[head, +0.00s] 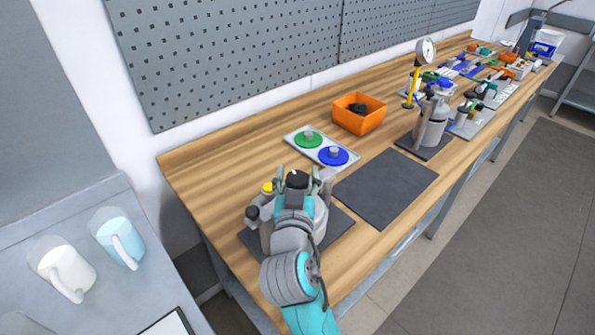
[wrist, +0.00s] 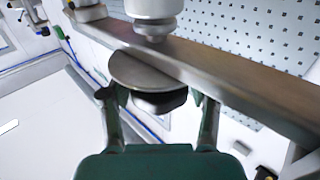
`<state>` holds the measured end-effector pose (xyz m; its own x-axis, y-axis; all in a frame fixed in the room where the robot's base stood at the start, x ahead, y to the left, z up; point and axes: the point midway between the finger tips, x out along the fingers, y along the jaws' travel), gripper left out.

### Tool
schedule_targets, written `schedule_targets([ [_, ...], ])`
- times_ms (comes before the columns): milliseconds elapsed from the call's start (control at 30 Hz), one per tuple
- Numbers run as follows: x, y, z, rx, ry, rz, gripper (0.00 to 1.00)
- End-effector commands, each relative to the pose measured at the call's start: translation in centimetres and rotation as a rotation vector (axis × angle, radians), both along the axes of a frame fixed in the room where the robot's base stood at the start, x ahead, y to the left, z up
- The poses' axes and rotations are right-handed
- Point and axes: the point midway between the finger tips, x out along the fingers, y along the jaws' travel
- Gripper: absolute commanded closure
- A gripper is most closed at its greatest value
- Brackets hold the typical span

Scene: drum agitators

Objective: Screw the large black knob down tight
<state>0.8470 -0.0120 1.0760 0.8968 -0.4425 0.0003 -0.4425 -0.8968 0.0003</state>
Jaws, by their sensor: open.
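The large black knob (head: 297,179) sits at the top of the grey clamp assembly near the left end of the bench in the head view. In the wrist view the dark knob (wrist: 160,103) lies between my two fingertips, below a grey disc (wrist: 143,71). My gripper (wrist: 157,97) is open, with a finger on each side of the knob. Whether either finger touches it I cannot tell. In the head view my arm hides much of the assembly. A smaller dark knob (head: 252,213) and a yellow cap (head: 267,187) show at its left.
A dark mat (head: 385,188) lies right of the assembly. Behind are a tray (head: 318,146) with green and blue discs and an orange bin (head: 358,119). A second grey device (head: 432,128) stands further along. In the wrist view a metal beam (wrist: 235,72) crosses close by.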

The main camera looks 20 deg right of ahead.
Motion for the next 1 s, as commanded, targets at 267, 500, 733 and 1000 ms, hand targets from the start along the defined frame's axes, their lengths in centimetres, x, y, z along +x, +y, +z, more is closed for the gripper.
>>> schedule_targets([
  [267,-5.0,2.6,0.0,-0.001,0.0,0.006,0.38],
  [500,-8.2,4.2,0.0,0.0,0.0,0.003,0.38],
  [733,-9.4,4.7,0.0,0.0,-0.001,0.002,0.38],
  [1000,-9.5,4.7,0.0,0.0,-0.001,0.001,0.38],
])
